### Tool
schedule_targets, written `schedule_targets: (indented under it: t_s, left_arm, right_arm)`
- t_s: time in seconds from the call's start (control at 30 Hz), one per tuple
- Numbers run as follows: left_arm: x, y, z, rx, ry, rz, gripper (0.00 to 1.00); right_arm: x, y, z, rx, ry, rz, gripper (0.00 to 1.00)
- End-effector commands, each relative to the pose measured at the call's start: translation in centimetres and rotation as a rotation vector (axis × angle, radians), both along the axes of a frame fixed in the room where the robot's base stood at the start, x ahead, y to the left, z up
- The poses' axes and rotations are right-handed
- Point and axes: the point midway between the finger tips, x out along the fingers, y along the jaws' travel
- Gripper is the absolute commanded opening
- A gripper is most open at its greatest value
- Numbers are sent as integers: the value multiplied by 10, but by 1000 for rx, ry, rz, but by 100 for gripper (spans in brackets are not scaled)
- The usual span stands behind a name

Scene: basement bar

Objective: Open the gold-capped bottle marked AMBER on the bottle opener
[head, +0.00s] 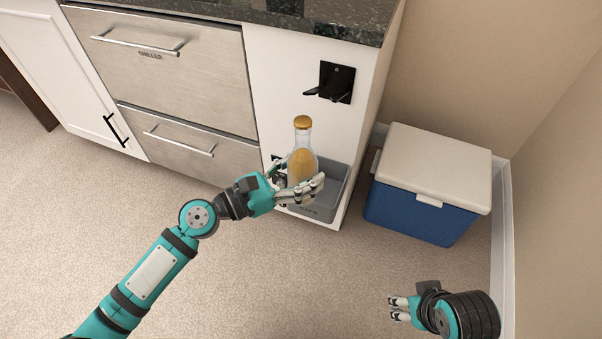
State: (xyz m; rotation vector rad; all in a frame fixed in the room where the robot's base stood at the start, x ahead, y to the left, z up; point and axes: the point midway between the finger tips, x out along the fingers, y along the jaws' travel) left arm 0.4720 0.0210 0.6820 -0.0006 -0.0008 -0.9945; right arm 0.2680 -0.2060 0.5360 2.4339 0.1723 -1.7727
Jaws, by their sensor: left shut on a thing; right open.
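The gold-capped bottle (301,155) is clear with amber contents. My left gripper (303,187) is shut around its lower body and holds it roughly upright. Its gold cap (302,122) is on, and I cannot read any marking on it. The black bottle opener (336,82) is fixed to the white cabinet side, above and to the right of the cap in the picture, apart from it. My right gripper (398,308) is open and empty at the lower right, over the floor.
A grey bin (338,196) is on the cabinet side behind the bottle. A blue cooler with a white lid (432,165) stands to the right by the wall. Chiller drawers (170,70) are at left under a dark stone counter (320,18). The carpet in front is clear.

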Motion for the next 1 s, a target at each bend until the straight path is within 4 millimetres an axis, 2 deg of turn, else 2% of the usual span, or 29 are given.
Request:
schedule_targets:
  t_s: [0.53, 1.0]
  left_arm:
    - [29, -10, 1, -2, -2, 0, 0]
    - [43, -14, 2, -3, -3, 0, 0]
  right_arm:
    - [9, 2, -5, 8, -41, 3, 47]
    - [38, 10, 3, 32, -176, 13, 47]
